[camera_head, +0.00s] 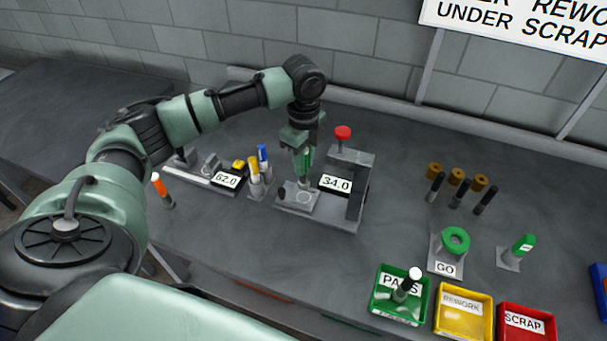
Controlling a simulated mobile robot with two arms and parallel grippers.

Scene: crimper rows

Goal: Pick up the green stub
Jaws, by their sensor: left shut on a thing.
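The green stub (308,157) is upright between the fingers of my left gripper (303,163), which is shut on it. The gripper points down over the grey plate (298,199) of the device with the 34.0 display. The fingers hide part of the stub, and I cannot tell whether its lower end touches the plate. My right gripper is not in view.
Blue and yellow stubs (258,168) stand left, beside the 62.0 display (227,180). An orange-topped stub (160,188) stands farther left. A red button (342,132) rises behind the device. Green (375,305), yellow (463,335) and red (548,332) trays line the front right.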

